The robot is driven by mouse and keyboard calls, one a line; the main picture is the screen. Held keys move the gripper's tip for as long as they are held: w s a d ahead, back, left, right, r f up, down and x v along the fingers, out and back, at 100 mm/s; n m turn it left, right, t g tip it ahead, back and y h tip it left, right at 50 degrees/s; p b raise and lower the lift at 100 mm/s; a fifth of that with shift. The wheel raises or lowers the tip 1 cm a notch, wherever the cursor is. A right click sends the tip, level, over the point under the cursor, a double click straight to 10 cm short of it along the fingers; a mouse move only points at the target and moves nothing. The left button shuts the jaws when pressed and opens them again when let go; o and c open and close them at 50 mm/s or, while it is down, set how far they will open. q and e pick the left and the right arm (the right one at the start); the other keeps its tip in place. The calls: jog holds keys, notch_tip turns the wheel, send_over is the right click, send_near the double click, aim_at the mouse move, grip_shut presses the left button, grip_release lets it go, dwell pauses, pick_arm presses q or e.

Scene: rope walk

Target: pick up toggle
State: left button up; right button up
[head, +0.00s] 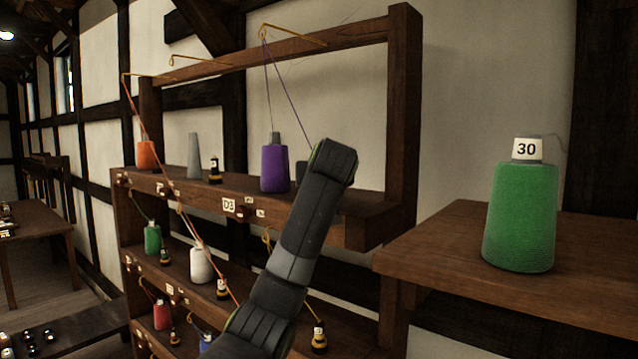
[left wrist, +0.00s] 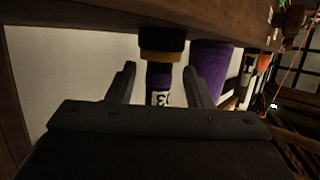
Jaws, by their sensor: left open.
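In the left wrist view, which looks upside down, a toggle (left wrist: 160,76) with a dark base, an orange band, a purple band and a white label partly reading 3 stands on the shelf. My left gripper (left wrist: 160,68) is open, with one finger on each side of the toggle in the picture. I see gaps between the fingers and the toggle; the depth between them is hard to judge. In the head view my left arm covers that spot, and its fingers and this toggle cannot be made out.
A purple cone (head: 275,167), also in the left wrist view (left wrist: 211,66), stands close beside the toggle. Other toggles (head: 214,172) and cones stand along the shelves. Threads run from the top rail (head: 330,40). A green cone (head: 521,217) stands on the right table (head: 450,262).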

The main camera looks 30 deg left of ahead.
pick_arm(q)
jog(key=shift+w, duration=0.1)
jog(key=shift+c, duration=0.5)
grip_shut()
